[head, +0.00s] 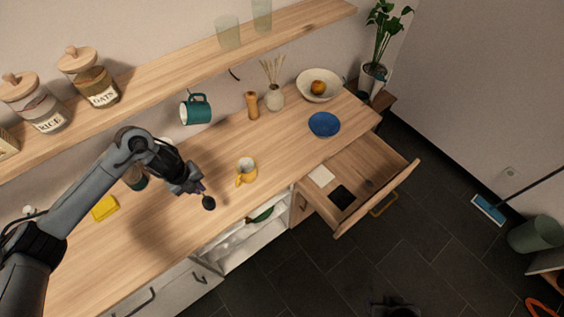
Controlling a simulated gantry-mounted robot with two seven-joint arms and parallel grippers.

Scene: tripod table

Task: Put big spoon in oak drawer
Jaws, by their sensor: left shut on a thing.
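My left gripper (193,186) is over the wooden counter, left of the yellow cup. It is shut on the big spoon (208,203), whose dark round bowl hangs below the jaws toward the lower right. The spoon's handle is mostly hidden by the gripper. The oak drawer (340,226) is pulled open at the right end of the counter.
A yellow cup (246,172) stands between the spoon and the drawer. A blue bowl (324,124) sits behind the drawer. A teal mug (196,110) shows near the wall. A yellow sponge (105,208) lies at left.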

